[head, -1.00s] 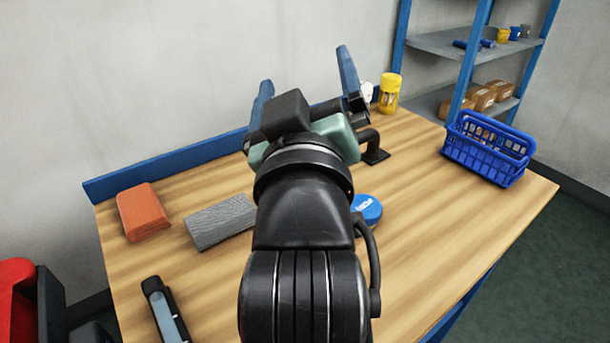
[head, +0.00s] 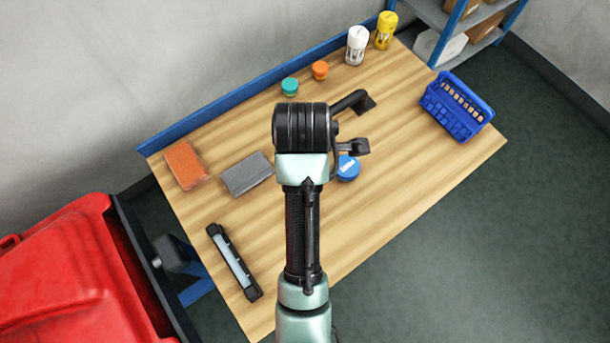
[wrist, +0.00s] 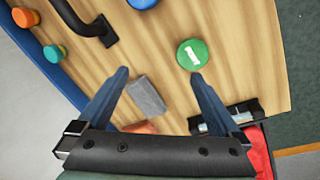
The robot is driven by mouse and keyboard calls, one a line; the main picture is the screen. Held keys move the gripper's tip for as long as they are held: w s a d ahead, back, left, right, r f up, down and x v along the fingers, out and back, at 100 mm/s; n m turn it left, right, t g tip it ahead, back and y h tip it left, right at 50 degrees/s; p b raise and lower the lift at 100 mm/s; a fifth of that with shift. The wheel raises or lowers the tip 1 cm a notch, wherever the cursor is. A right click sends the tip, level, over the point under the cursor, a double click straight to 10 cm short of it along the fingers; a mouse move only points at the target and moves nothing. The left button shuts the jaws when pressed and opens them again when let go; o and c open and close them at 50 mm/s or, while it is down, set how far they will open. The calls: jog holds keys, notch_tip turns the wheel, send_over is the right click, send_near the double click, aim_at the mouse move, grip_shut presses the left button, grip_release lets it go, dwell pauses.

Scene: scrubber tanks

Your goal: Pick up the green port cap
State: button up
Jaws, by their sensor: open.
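The green port cap (wrist: 192,54) is a round green disc with a white label. It lies on the wooden bench top in the wrist view, up and a little right of the tip of the right finger. In the head view my arm hides it. My gripper (wrist: 159,76) is open and empty, its two blue fingers spread wide above the bench. A grey block (wrist: 147,95) shows between the fingers, below them on the bench. In the head view the fingers are hidden behind my arm.
A blue cap (head: 347,168), a teal-lidded jar (head: 289,87), an orange-lidded jar (head: 320,70) and a black pipe handle (head: 350,102) stand nearby. A squeegee-like tool (head: 234,262) lies at the front left. A blue basket (head: 457,105) is at right. The bench's right front is clear.

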jog(key=s+f, duration=0.1)
jog(key=f, duration=0.1)
jog(key=s+f+n+g+p, duration=0.1)
jog(key=f, duration=0.1)
jog(key=s+f+g+p, duration=0.1)
jog(key=f, duration=0.1)
jog(key=shift+s+f+n, duration=0.2)
jog(key=shift+f+n, duration=0.15)
jog(key=shift+n, duration=0.05)
jog(key=shift+s+f+p, duration=0.2)
jog(key=shift+f+p, duration=0.3)
jog(key=shift+f, duration=2.1)
jog(key=shift+c, duration=0.3)
jog(key=c, duration=1.2)
